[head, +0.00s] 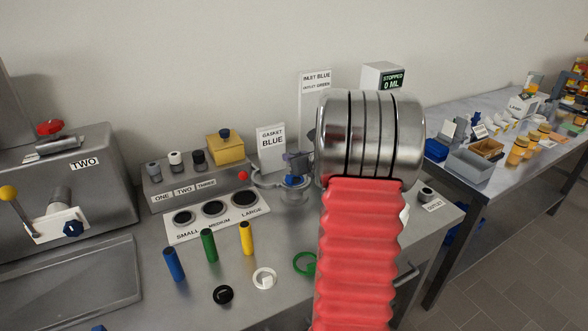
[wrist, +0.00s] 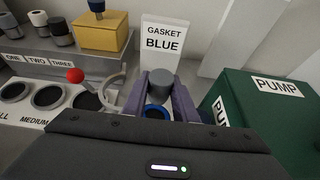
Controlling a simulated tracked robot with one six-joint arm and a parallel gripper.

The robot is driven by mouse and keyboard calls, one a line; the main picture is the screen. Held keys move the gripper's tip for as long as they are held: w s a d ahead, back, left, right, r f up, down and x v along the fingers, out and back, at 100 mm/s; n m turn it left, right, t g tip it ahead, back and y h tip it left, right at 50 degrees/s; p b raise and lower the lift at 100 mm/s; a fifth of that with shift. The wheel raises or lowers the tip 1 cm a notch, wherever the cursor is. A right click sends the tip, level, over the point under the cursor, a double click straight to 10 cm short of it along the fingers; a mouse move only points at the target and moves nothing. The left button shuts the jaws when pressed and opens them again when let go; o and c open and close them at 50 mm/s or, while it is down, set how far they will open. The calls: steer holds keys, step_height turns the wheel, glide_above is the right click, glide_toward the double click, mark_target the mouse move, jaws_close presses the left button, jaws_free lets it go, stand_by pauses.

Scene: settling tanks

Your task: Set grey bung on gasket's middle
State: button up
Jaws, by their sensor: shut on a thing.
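My gripper (wrist: 158,94) has its two purple fingers shut on the grey bung (wrist: 161,79), a short grey cylinder held upright. The blue gasket (wrist: 155,112) shows just below and between the fingers in the wrist view. In the head view my gripper (head: 297,160) is over the metal holder beside the gasket sign, with the blue gasket (head: 292,181) directly under it. The fingers partly hide the gasket, and I cannot tell whether the bung touches it.
A sign reading "GASKET BLUE" (head: 271,147) stands behind. A yellow box (head: 226,150) and a row of bungs are to the left. Loose black (head: 223,295), white (head: 264,279) and green (head: 304,263) rings lie in front. A green pump box (wrist: 262,112) is close on the right.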

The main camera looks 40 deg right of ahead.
mark_target(294, 180)
steer(key=shift+f, duration=0.15)
steer(key=shift+f, duration=1.85)
steer(key=shift+f, duration=0.65)
steer(key=o, duration=1.1)
steer(key=shift+a+f, duration=0.1)
steer(key=shift+c, duration=0.2)
steer(key=shift+r, duration=0.6)
steer(key=v, duration=1.2)
